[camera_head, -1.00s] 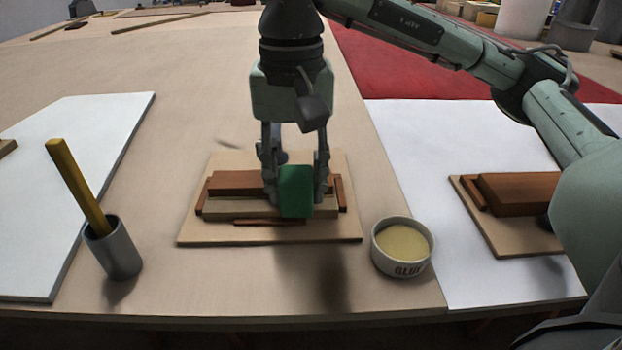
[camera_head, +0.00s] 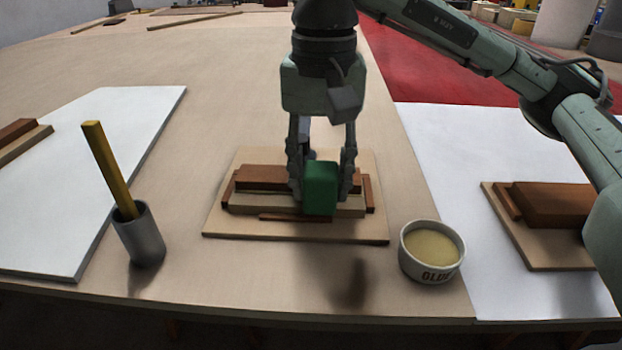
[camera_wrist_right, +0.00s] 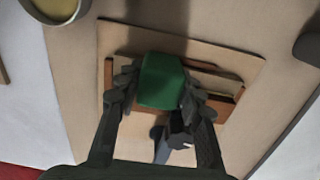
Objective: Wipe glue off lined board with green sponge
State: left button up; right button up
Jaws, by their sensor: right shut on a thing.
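The green sponge (camera_head: 320,188) is a small block between the fingers of my right gripper (camera_head: 322,182). The right gripper is shut on it; the sponge also shows in the right wrist view (camera_wrist_right: 160,82) between the fingertips (camera_wrist_right: 160,92). It is over the middle board (camera_head: 225,223), a light base with brown wooden strips (camera_head: 250,180) along its back, sides and front. I cannot tell whether the sponge touches the board. Glue on the board is not clearly visible; the gripper and sponge hide part of it. My left gripper is not in view.
A white glue pot (camera_head: 432,265) stands right of the board. A grey cup (camera_head: 140,240) with a yellow stick (camera_head: 108,168) stands to the left. White sheets lie at left (camera_head: 90,170) and right (camera_head: 450,150), with another board at right (camera_head: 550,245). The table's front edge is close.

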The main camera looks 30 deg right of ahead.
jog(key=shift+s+d+b, duration=0.2)
jog(key=shift+s+d, duration=0.15)
jog(key=shift+d, duration=0.2)
jog(key=shift+s+d+b, duration=0.2)
jog(key=shift+s+d, duration=0.15)
jog(key=shift+d, duration=0.2)
jog(key=shift+s+d+f+b, duration=0.1)
jog(key=shift+s+d+b, duration=0.3)
jog(key=shift+d, duration=0.2)
jog(key=shift+s+d, duration=0.2)
jog(key=shift+d, duration=0.1)
jog(key=shift+w+a, duration=0.5)
jog(key=shift+a, duration=0.35)
jog(key=shift+w+a+p, duration=0.2)
jog(key=shift+w+a, duration=0.15)
jog(key=shift+a, duration=0.2)
jog(key=shift+w+a+p, duration=0.15)
jog(key=shift+w+a, duration=0.2)
jog(key=shift+a, duration=0.2)
jog(key=shift+w+a, duration=0.35)
jog(key=shift+a, duration=0.2)
jog(key=shift+w+a, duration=0.3)
jog(key=shift+a, duration=0.25)
